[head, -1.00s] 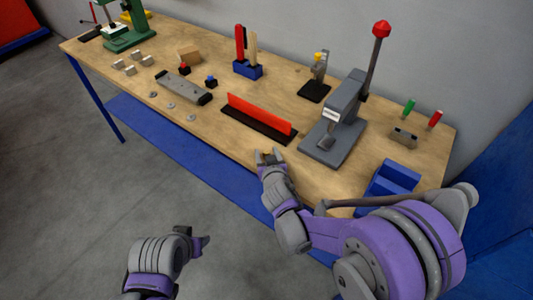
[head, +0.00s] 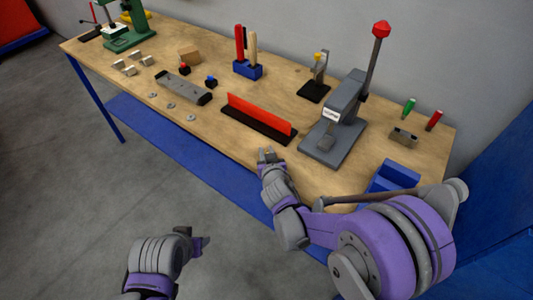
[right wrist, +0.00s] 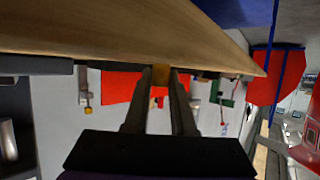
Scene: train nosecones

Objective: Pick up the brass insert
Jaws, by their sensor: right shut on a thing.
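The brass insert (right wrist: 160,77) is a small golden-brown piece between the two fingertips in the right wrist view. My right gripper (right wrist: 160,84) is shut on it, close to the wooden tabletop. In the head view my right gripper (head: 268,153) is at the bench's front edge, in front of the red-fenced black fixture; the insert is too small there to make out clearly. My left gripper (head: 199,244) is low, away from the bench over the floor, and its jaw opening is unclear.
The wooden bench (head: 230,145) carries a red fence (head: 260,113) on a black base and a grey lever press (head: 335,125) just right of my right gripper. A blue bin (head: 392,178) stands at the front right. A grey plate (head: 183,87) and several washers are further left.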

